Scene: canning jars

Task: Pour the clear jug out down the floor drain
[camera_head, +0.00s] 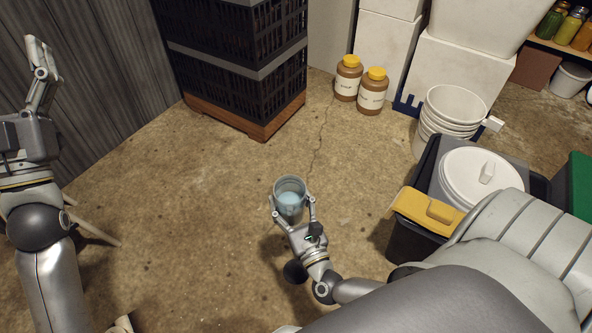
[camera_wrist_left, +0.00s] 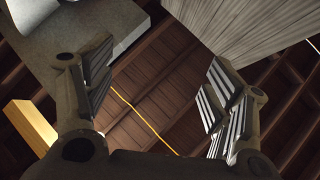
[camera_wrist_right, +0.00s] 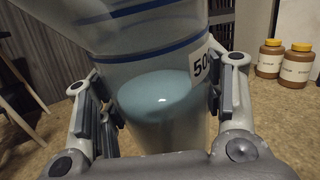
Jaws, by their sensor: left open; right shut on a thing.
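The clear jug (camera_head: 290,196) is a see-through vessel with blue bands and a label, holding pale blue liquid. My right gripper (camera_head: 292,208) is shut around it and holds it over the concrete floor in the middle of the head view. In the right wrist view the jug (camera_wrist_right: 155,85) fills the space between the fingers, its liquid about level. My left gripper (camera_head: 42,72) is raised at the far left, fingers up, and open and empty in the left wrist view (camera_wrist_left: 155,100). I cannot make out a floor drain in any view.
Stacked black crates (camera_head: 235,70) stand on a wooden base at the back. Two brown jars (camera_head: 372,92) with yellow lids stand right of them. White buckets (camera_head: 450,110) and a black bin with a white-lidded tub (camera_head: 480,175) are at right. Concrete floor (camera_head: 190,210) is clear around the jug.

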